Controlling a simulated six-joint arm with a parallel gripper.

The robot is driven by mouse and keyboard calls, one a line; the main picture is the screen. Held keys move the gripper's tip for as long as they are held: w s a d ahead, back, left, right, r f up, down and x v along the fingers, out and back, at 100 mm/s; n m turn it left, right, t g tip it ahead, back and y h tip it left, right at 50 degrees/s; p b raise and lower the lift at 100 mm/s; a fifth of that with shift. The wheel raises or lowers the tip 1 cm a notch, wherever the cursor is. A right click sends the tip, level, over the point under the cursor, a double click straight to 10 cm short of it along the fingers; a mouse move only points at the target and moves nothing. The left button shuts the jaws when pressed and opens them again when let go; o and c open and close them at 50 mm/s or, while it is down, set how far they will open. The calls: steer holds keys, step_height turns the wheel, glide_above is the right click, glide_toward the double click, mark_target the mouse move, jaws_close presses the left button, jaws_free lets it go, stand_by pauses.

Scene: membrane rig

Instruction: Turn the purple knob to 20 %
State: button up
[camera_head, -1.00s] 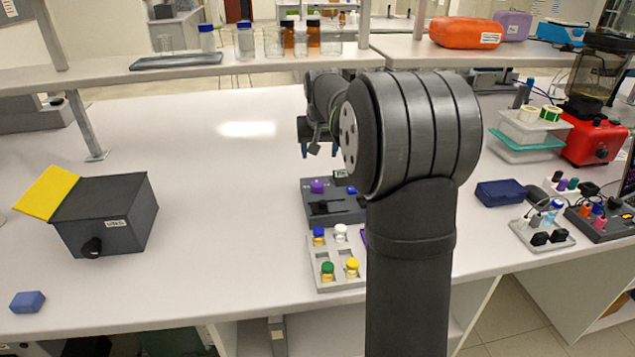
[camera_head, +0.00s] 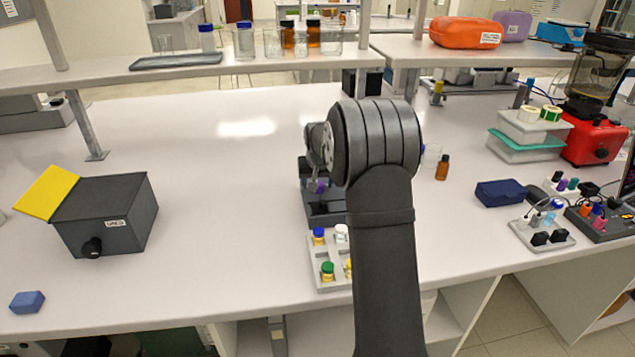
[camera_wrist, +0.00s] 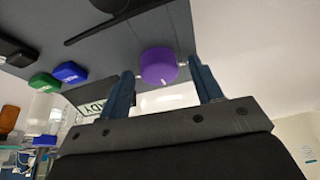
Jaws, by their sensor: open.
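The purple knob (camera_wrist: 158,66) sits on a grey control panel (camera_wrist: 112,47) and fills part of the gap between my gripper's fingers in the wrist view. My gripper (camera_wrist: 162,72) is open, one blue finger on each side, with space between each finger and the knob. I cannot tell whether the fingertips reach down to the knob's depth. In the head view, the panel (camera_head: 325,212) stands mid-bench, partly hidden by my arm; a bit of the purple knob (camera_head: 320,186) shows. The knob's setting is not readable.
A vial rack (camera_head: 316,262) stands in front of the panel. A grey box with a yellow lid (camera_head: 118,212) is at left. Bench between is clear.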

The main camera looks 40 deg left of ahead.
steer(key=c, duration=1)
steer(key=shift+n, duration=0.3)
steer(key=n+g, duration=0.1)
steer(key=n, duration=0.1)
steer(key=n+y, duration=0.1)
steer(key=n, duration=0.1)
steer(key=shift+w+d+g, duration=0.15)
steer(key=shift+g, duration=0.25)
steer(key=n+g, duration=0.1)
steer(key=n, duration=0.4)
steer(key=shift+w+g, duration=0.1)
steer(key=shift+g, duration=0.3)
steer(key=shift+n, duration=0.3)
